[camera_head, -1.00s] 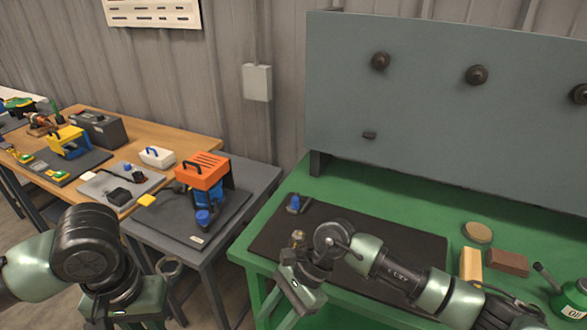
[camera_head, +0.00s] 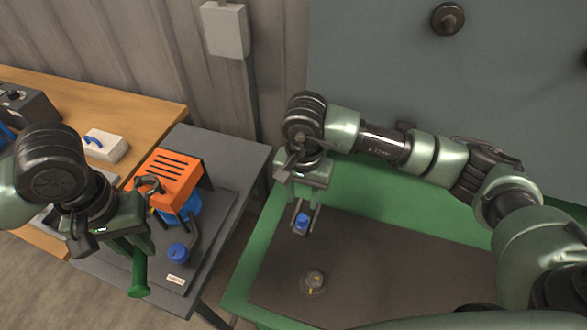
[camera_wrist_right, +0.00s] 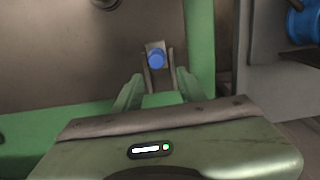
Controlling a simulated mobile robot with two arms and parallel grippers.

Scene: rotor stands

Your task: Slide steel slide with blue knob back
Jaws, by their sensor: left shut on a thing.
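The steel slide with the blue knob (camera_head: 301,222) is at the back left of the dark mat on the green bench. In the right wrist view the blue knob (camera_wrist_right: 156,58) stands on a small grey piece. My right gripper (camera_head: 305,218) is over it, its fingers apart on both sides of the piece. A small gap seems to show beside one finger; contact is unclear. My left gripper (camera_head: 128,232) is shut on a green-handled tool (camera_head: 139,272), off to the left near the grey bench. A grey ring end (camera_head: 148,184) shows near it.
A round metal piece (camera_head: 313,283) sits on the mat in front of the knob. On the grey bench at left stand an orange-topped device (camera_head: 170,180) and another blue knob (camera_head: 178,253). A grey upright panel (camera_head: 360,60) rises behind the green bench.

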